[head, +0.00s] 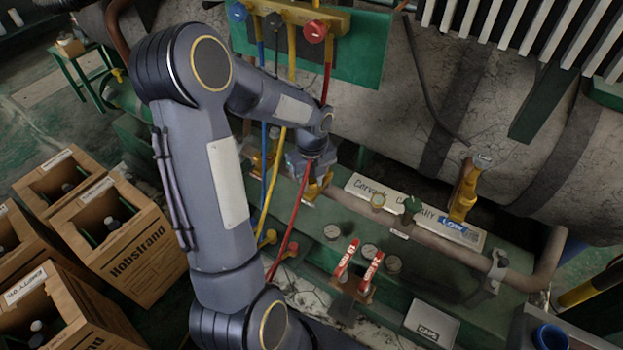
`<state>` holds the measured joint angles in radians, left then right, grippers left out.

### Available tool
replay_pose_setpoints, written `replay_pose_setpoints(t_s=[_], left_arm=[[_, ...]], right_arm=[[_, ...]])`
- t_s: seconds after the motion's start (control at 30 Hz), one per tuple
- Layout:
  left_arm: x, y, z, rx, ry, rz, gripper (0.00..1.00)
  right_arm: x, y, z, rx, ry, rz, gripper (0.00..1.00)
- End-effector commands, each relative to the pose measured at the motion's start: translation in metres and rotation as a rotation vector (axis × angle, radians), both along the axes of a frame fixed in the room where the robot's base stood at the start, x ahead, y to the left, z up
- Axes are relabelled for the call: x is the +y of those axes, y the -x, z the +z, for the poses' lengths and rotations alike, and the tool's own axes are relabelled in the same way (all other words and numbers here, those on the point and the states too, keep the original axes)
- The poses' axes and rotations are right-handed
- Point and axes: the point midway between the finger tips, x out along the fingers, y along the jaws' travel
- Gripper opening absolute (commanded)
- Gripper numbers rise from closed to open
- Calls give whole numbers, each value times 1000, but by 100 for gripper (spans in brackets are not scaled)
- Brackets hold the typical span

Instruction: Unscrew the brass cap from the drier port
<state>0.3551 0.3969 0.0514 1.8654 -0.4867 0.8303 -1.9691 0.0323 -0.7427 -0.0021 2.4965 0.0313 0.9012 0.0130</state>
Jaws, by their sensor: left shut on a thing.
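My left arm comes down over the green bench, and its left gripper (311,183) is at the left end of the copper-brown pipe (428,236). The gripper is shut at a brass-yellow fitting (321,187) there. The brass cap is mostly hidden by the jaws and wrist, so I cannot see whether it is still on the port. A small tray marked CAPS (431,322) sits at the bench's front right. My right gripper is not in view.
A gauge manifold (290,18) with blue, yellow and red hoses hangs above; the hoses run down close by my wrist. A yellow valve (464,195) rises at right. Cardboard boxes (124,243) fill the left floor.

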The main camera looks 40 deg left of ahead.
Motion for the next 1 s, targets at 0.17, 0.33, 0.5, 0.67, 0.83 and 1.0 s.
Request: replay_pose_setpoints(t_s=[0.17, 0.33, 0.5, 0.67, 0.83, 1.0], left_arm=[[0, 0, 0, 0, 0, 34, 5], [0, 0, 0, 0, -1, 248, 5], [0, 0, 0, 0, 0, 318, 5], [0, 0, 0, 0, 0, 317, 5], [0, 0, 0, 0, -1, 479, 5], [0, 0, 0, 0, -1, 627, 5]], right_arm=[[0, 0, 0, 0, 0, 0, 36], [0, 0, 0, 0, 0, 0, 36], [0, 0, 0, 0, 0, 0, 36], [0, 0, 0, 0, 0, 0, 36], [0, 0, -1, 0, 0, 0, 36], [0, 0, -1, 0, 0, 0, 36]])
